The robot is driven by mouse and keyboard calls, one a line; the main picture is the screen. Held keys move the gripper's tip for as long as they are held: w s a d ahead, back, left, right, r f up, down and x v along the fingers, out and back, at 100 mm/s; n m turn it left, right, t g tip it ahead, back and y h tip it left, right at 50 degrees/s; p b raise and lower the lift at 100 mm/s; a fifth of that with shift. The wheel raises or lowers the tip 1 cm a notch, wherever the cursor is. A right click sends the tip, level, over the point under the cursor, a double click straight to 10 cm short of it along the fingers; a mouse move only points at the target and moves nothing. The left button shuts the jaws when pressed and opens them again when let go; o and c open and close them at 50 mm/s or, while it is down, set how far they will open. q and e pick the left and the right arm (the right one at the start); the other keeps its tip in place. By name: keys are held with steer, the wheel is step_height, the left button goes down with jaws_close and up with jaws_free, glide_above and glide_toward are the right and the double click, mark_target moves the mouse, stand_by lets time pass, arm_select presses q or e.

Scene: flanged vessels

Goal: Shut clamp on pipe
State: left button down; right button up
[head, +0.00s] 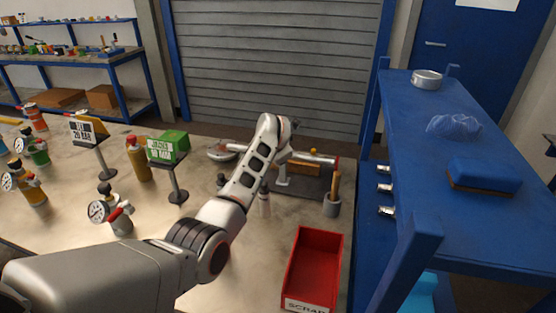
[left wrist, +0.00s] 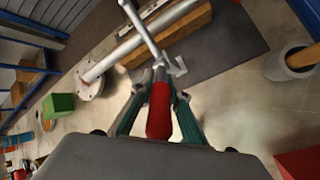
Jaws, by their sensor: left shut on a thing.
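A grey metal pipe (head: 310,158) with a round end flange (head: 222,151) lies over a dark mat. In the left wrist view the pipe (left wrist: 122,50) runs diagonally from its flange (left wrist: 90,84). A clamp with a red handle (left wrist: 159,112) and thin metal arms (left wrist: 143,30) is at the pipe, its bar crossing over it. My left gripper (left wrist: 159,92) has its teal fingers shut on the red handle. How far the clamp is closed cannot be told. In the head view my arm hides much of the clamp and pipe. My right gripper is not in view.
A wooden block (left wrist: 185,38) lies along the pipe on the dark mat (head: 300,190). A grey cup with a wooden handle (head: 332,205) stands right of it. A red scrap bin (head: 315,262) is in front. Gauged vessels (head: 118,222) and sign stands (head: 178,182) stand left.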

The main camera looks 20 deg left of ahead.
arm_select(q)
steer(key=c, duration=1.9)
jaws_free()
steer(key=shift+r, duration=0.1)
steer(key=v, duration=1.2)
